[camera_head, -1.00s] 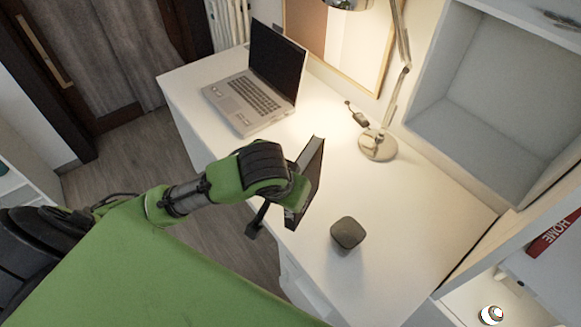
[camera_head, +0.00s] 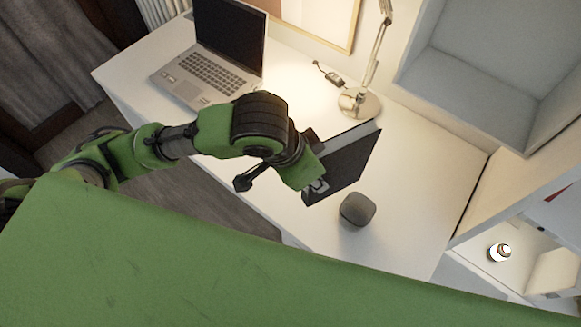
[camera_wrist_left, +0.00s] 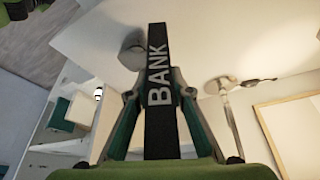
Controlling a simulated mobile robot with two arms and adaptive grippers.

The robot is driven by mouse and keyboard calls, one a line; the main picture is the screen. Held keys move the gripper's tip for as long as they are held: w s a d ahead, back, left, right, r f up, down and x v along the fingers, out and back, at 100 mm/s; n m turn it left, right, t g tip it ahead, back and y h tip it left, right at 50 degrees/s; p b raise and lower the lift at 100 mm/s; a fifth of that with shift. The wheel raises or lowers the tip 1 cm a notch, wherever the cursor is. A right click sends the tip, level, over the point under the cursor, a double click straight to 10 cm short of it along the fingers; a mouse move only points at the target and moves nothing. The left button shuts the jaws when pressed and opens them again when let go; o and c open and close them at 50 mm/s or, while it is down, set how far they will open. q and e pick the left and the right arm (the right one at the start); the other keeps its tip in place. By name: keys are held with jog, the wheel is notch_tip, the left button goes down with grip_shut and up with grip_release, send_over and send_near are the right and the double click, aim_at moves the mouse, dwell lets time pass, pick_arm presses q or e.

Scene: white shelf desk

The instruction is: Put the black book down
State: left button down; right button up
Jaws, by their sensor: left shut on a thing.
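The black book (camera_head: 345,160) is over the white desk (camera_head: 420,190), tilted, with its pale page edges facing up and its dark cover facing the front. My left gripper (camera_head: 308,172) is shut on the book at its left end. In the left wrist view the book's black spine (camera_wrist_left: 158,85) with the letters BANK stands between the two fingers of my left gripper (camera_wrist_left: 160,100). I cannot tell whether the book's lower edge touches the desk. My right gripper is not in view.
A dark grey rounded speaker-like object (camera_head: 357,209) stands close in front of the book. A lamp base (camera_head: 358,102) is behind it, and an open laptop (camera_head: 215,65) is at the back left. A white shelf box (camera_head: 480,75) borders the right. The desk's right part is clear.

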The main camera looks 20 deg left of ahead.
pick_arm(q)
jog(key=w+a+f+p, duration=0.1)
jog(key=w+a+f, duration=0.7)
jog(key=f, duration=0.4)
jog(key=shift+w+a+p, duration=0.15)
jog(key=shift+a+p, duration=0.2)
jog(key=shift+a, duration=0.55)
jog(key=shift+f, duration=0.15)
jog(key=c, duration=1.9)
grip_release()
jog(key=shift+f, duration=0.1)
jog(key=shift+o, duration=0.4)
